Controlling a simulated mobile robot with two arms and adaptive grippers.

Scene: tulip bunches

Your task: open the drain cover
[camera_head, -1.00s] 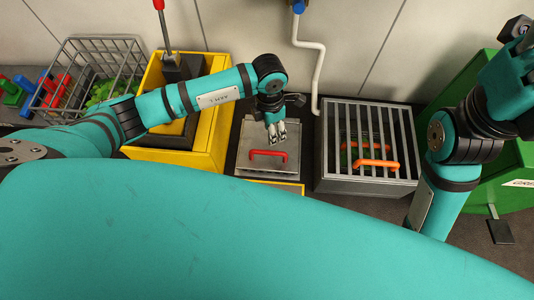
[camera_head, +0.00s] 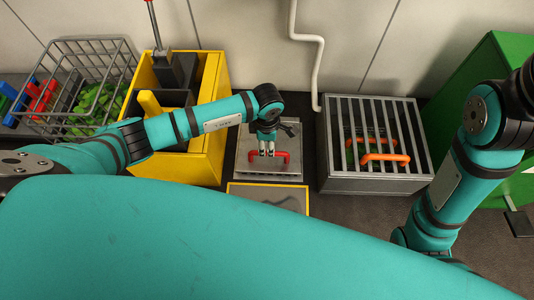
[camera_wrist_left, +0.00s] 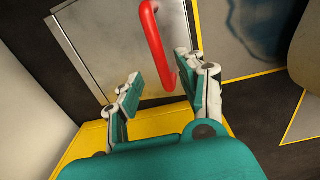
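A flat square metal cover with a rim (camera_head: 244,168) lies on the floor in the middle of the head view. It is flat and closed. Its red handle (camera_head: 282,157) stands up from it; the handle (camera_wrist_left: 153,40) also shows in the left wrist view. My left gripper (camera_head: 267,151) is over the cover at the handle. In the left wrist view its two fingers (camera_wrist_left: 163,82) are apart, with the near end of the red handle just ahead of the gap. Whether they touch it I cannot tell. My right arm is at the right; its gripper does not show.
A grey barred box (camera_head: 340,184) with an orange handle (camera_head: 384,158) stands right of the cover. A yellow bin (camera_head: 212,140) is at the left, with a wire basket (camera_head: 85,60) beyond it. A green container (camera_head: 480,80) is at the right. A yellow-edged plate (camera_head: 270,196) lies in front.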

